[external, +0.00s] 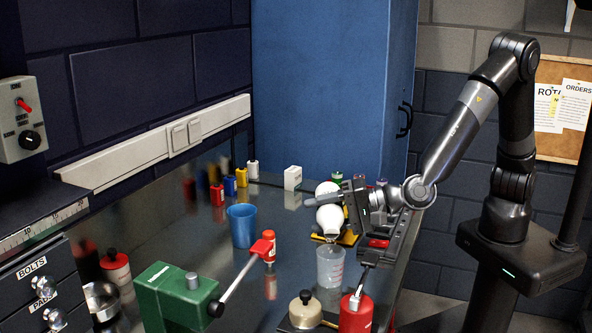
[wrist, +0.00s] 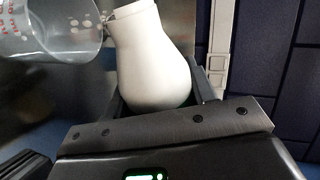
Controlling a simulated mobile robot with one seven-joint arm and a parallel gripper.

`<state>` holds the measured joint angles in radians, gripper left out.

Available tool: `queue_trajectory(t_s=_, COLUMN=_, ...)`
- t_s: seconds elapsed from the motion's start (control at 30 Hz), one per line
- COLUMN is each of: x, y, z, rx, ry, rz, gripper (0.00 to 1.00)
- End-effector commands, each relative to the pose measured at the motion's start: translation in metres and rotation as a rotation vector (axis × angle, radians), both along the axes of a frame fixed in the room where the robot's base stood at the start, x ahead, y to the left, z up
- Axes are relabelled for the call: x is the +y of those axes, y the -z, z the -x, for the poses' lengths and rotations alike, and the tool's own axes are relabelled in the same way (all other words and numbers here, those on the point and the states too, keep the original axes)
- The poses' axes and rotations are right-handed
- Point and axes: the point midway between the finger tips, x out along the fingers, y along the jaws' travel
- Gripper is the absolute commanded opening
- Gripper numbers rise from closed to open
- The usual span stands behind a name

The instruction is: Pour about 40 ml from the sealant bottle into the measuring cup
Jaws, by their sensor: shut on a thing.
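The white sealant bottle (external: 330,218) is held in my gripper (external: 350,207), which is shut around its wide body. The bottle is tipped, with its neck pointing down toward the clear measuring cup (external: 330,267). The cup stands upright on the bench, and the bottle's mouth is just above or at its rim. In the wrist view the bottle (wrist: 152,62) lies between the fingers, its mouth beside the rim of the cup (wrist: 55,32), which has red markings. I cannot make out a stream or the level in the cup.
A beige pot (external: 305,310) and a red can (external: 356,314) stand close in front.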

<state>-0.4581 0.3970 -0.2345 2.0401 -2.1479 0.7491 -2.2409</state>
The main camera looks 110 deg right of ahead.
Motion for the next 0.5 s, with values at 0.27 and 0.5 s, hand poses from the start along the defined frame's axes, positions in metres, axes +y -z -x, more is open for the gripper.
queue_trajectory(t_s=0.27, x=0.0004, y=-0.0002, z=0.0009, rx=0.009, ry=-0.001, rz=0.023, gripper=0.23)
queue_trajectory(t_s=0.5, x=0.0006, y=0.0000, z=0.0013, rx=0.010, ry=0.000, rz=0.026, gripper=0.23)
